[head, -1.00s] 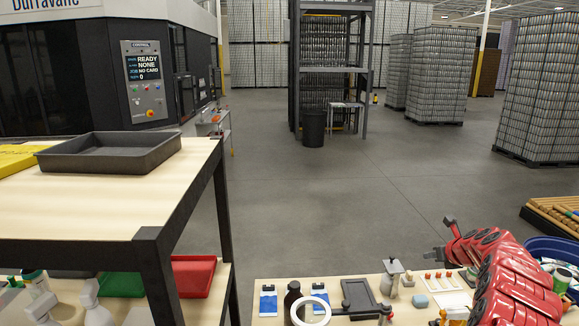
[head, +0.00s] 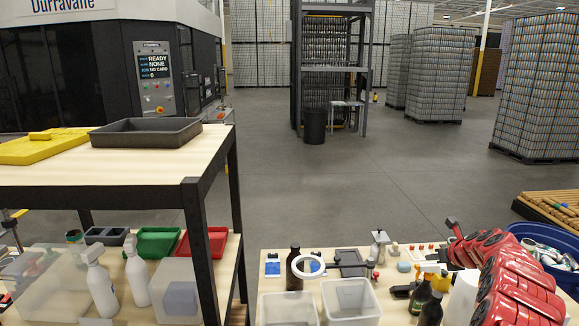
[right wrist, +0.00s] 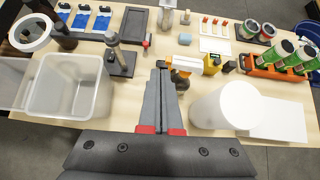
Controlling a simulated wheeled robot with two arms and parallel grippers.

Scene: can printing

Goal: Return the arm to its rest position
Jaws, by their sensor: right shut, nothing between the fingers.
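My right arm (head: 515,285), red and folded, comes in at the lower right of the head view. It stands in front of the right end of the workbench (head: 395,312). Its dark, narrow tip points up and left. In the right wrist view my right gripper (right wrist: 161,66) shows its two dark fingers closed together with nothing between them, the red parts at their base. It hangs over the bench, between a clear bin (right wrist: 68,88) and a white roll (right wrist: 225,106). My left gripper does not show.
A taller table (head: 60,172) with a dark tray (head: 147,132) stands left.

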